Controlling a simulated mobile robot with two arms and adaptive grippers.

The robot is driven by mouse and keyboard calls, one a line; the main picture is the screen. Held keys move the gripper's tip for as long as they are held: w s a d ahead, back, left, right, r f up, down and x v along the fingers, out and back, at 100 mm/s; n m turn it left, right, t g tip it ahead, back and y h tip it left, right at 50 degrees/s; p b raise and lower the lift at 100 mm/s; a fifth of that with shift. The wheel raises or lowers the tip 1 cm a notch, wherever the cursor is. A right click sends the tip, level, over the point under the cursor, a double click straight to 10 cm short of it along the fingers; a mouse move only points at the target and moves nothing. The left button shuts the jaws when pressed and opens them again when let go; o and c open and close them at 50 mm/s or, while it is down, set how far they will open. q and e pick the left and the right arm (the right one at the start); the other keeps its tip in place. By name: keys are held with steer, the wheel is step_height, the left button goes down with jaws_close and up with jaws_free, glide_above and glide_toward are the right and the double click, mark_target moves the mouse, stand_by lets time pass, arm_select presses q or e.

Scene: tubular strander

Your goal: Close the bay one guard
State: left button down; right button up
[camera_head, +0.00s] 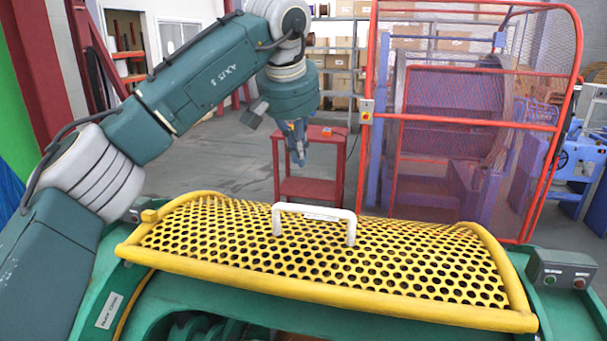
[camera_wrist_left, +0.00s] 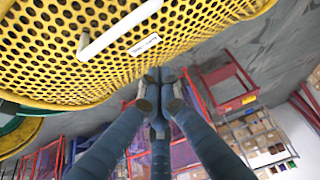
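The guard (camera_head: 400,256) is a yellow perforated cover with a thick yellow tube rim. It spans the green machine housing (camera_head: 85,295) in front of me. A white bar handle (camera_head: 314,211) stands on it; the handle also shows in the left wrist view (camera_wrist_left: 118,30), with a white label beside it. Dark machine parts (camera_head: 200,328) show below the guard's near rim. My left gripper (camera_head: 299,158) is beyond the guard's far edge, above it, fingers pointing down. It appears empty and apart from the handle. Its fingertips (camera_wrist_left: 160,76) converge, but any gap is unclear. My right gripper is not visible.
A control box (camera_head: 562,269) with green and red buttons sits right of the guard. A red-framed mesh cage (camera_head: 460,120) stands behind at right. A red table (camera_head: 312,160) stands behind the left gripper. Grey floor (camera_head: 215,160) is clear at left behind the guard.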

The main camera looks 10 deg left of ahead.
arm_select(q)
steer(key=p+x, duration=0.2)
steer(key=x, duration=0.6)
steer(key=shift+f+p, duration=0.25)
steer(key=shift+p, duration=0.1)
steer(key=shift+s+f, duration=0.15)
steer(key=shift+s, duration=0.65)
steer(key=shift+s+p, duration=0.5)
steer(key=shift+s, duration=0.8)
steer(key=shift+f, duration=0.15)
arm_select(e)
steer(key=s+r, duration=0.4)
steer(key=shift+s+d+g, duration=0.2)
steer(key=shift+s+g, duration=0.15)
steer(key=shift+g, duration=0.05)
